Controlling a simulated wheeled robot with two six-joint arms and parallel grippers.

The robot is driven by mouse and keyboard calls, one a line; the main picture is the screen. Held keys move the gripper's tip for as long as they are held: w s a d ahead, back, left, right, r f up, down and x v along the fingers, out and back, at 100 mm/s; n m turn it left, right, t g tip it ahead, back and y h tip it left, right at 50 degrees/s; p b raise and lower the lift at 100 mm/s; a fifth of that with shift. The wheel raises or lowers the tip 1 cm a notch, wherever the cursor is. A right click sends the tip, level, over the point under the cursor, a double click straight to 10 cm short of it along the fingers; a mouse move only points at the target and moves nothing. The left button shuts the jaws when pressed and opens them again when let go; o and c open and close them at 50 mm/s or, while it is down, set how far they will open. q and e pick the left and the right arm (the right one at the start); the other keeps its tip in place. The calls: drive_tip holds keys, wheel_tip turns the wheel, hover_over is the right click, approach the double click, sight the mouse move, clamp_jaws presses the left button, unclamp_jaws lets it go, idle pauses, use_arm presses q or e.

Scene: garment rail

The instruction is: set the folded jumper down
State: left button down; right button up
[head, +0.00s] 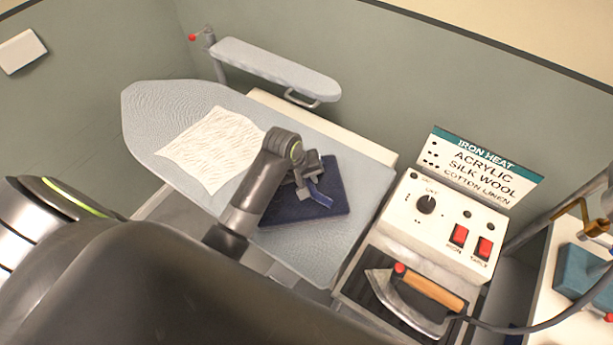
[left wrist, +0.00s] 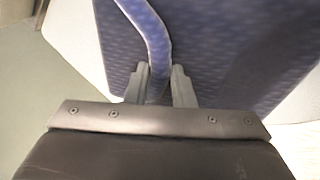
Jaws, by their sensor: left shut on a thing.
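The folded jumper (head: 325,202) is a flat dark blue rectangle over the right part of the grey ironing board (head: 345,165). My left gripper (head: 310,186) is above it, shut on a raised blue fold of it. In the left wrist view the patterned blue jumper (left wrist: 225,50) fills the middle, and the fold rises between the two fingers of my left gripper (left wrist: 158,85). The gripper and arm hide part of the jumper. I cannot tell whether its underside touches the board. My right gripper is not in view.
A white cloth (head: 213,148) lies on the board left of the jumper. A small sleeve board (head: 275,68) stands behind. To the right are a control box (head: 440,210) and an iron (head: 410,300) on its rest. A blue block (head: 582,270) lies at far right.

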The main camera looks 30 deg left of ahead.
sight(295, 195)
use_arm(q)
drive_tip(key=c, duration=1.2)
unclamp_jaws()
drive_tip(key=shift+c, duration=0.2)
drive_tip(key=shift+s+a+r, duration=0.1)
drive_tip(key=shift+r, duration=0.45)
drive_tip(key=b+v, duration=0.2)
drive_tip(key=v, duration=0.9)
